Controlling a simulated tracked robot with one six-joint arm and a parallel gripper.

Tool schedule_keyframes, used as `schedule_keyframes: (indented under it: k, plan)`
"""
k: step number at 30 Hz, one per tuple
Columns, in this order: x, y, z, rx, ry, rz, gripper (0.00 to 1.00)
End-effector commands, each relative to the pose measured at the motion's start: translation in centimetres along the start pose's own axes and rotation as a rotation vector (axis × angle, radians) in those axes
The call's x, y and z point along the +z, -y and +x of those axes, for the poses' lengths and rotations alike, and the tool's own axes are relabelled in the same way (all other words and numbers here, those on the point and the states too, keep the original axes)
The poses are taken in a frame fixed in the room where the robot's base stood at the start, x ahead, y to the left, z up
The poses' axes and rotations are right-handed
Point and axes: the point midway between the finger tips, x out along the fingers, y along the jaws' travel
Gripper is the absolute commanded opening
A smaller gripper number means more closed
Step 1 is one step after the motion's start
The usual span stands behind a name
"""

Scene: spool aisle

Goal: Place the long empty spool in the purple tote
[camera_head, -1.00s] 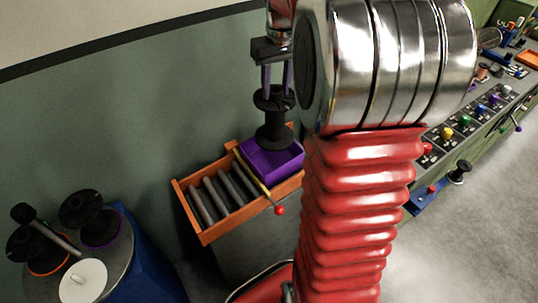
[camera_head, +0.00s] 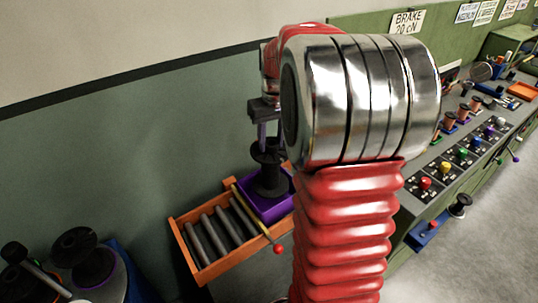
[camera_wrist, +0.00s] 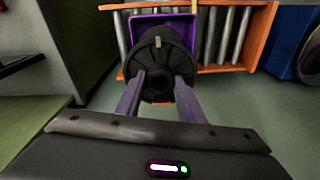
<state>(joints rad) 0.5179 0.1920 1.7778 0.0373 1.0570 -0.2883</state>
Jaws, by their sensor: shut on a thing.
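My gripper (camera_head: 268,138) is shut on the long empty spool (camera_head: 269,182), a black spool with wide flanges held upright. The purple tote (camera_head: 283,208) sits at the right part of an orange-framed roller rack. In the head view the spool's lower end overlaps the tote's inside; I cannot tell whether it touches the tote floor. In the wrist view my gripper (camera_wrist: 157,93) has its purple fingers on either side of the black spool (camera_wrist: 158,62), with the purple tote (camera_wrist: 190,24) behind it. My arm hides part of the tote's right side.
The orange rack (camera_head: 207,278) has several grey rollers and a yellow bar with a red knob (camera_head: 278,249) beside the tote. A round table (camera_head: 110,291) with black spools stands at the lower left. A green bench (camera_head: 470,178) with coloured knobs runs along the right.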

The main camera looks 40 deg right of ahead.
Motion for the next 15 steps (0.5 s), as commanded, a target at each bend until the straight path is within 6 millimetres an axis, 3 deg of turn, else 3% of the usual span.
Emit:
schedule_keyframes:
  k: [11,15]
  plan:
    - [0.1,-0.1,0.4,0.0,-0.001,0.001,0.0]
    - [0.3,-0.1,1.7,0.0,0.001,0.001,0.0]
